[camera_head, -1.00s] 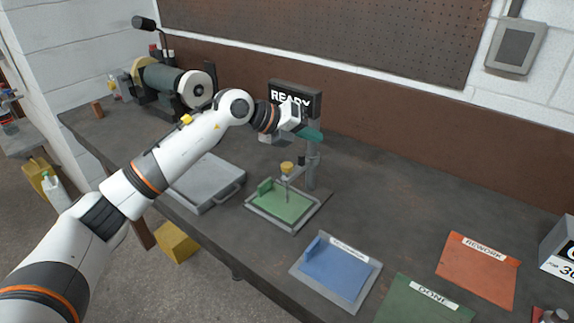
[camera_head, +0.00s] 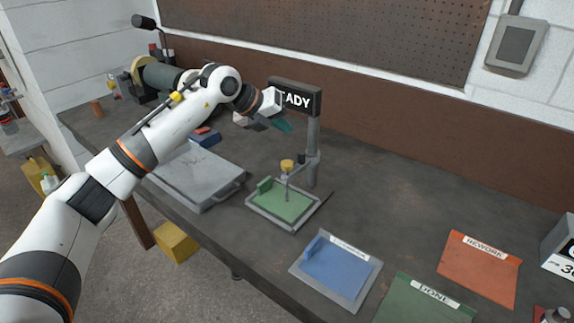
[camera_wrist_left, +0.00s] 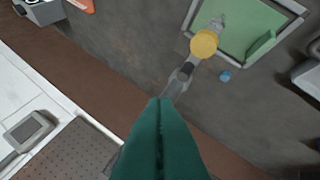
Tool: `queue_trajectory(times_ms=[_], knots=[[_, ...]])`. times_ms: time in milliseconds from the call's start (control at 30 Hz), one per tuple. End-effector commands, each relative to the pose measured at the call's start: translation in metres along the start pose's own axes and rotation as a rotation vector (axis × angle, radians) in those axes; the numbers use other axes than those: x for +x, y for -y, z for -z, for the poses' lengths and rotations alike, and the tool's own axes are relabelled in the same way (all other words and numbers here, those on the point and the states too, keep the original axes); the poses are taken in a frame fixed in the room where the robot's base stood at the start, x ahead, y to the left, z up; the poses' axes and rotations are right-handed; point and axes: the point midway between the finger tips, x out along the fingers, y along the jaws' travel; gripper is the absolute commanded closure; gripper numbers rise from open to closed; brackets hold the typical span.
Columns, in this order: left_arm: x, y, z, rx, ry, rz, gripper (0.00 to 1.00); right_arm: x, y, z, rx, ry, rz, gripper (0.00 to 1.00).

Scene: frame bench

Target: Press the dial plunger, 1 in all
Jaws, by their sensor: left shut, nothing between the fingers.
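The dial plunger has a yellow cap (camera_head: 287,165) on a thin stem over a green pad in a grey frame (camera_head: 285,204). A grey post (camera_head: 312,150) holds it and carries a sign (camera_head: 296,97), of which "ADY" shows; my arm hides the rest. In the left wrist view the yellow cap (camera_wrist_left: 203,43) is seen from above, beyond the fingertips. My left gripper (camera_head: 284,125), with teal fingers, is shut and empty. It is above and behind the plunger, near the sign, apart from the cap. Its closed fingers fill the lower middle of the wrist view (camera_wrist_left: 160,120). My right gripper is not in view.
A grey flat case (camera_head: 195,177) lies left of the plunger. A blue tray (camera_head: 336,269), a green DONE mat (camera_head: 424,303) and an orange REWORK mat (camera_head: 478,268) lie to the right. A bench grinder (camera_head: 155,78) stands back left. Bench behind the mats is clear.

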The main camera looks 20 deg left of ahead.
Motion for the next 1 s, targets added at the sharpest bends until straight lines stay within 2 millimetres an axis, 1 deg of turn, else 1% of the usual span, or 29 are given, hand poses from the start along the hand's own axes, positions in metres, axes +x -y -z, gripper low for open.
queue_trajectory(times_ms=[33,400,500,633,1000], knots=[[0.007,0.005,-0.005,0.0,0.001,0.001,1.0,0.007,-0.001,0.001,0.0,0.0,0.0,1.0],[0.043,0.032,-0.032,0.0,0.002,0.0,1.0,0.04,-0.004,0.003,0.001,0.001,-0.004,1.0],[0.05,0.036,-0.037,0.0,0.002,0.0,1.0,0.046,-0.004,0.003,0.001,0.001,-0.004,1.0],[0.053,0.039,-0.039,0.0,0.001,0.0,1.0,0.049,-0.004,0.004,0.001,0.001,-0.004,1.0],[0.053,0.038,-0.039,0.0,0.001,0.0,1.0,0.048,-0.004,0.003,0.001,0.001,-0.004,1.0]])
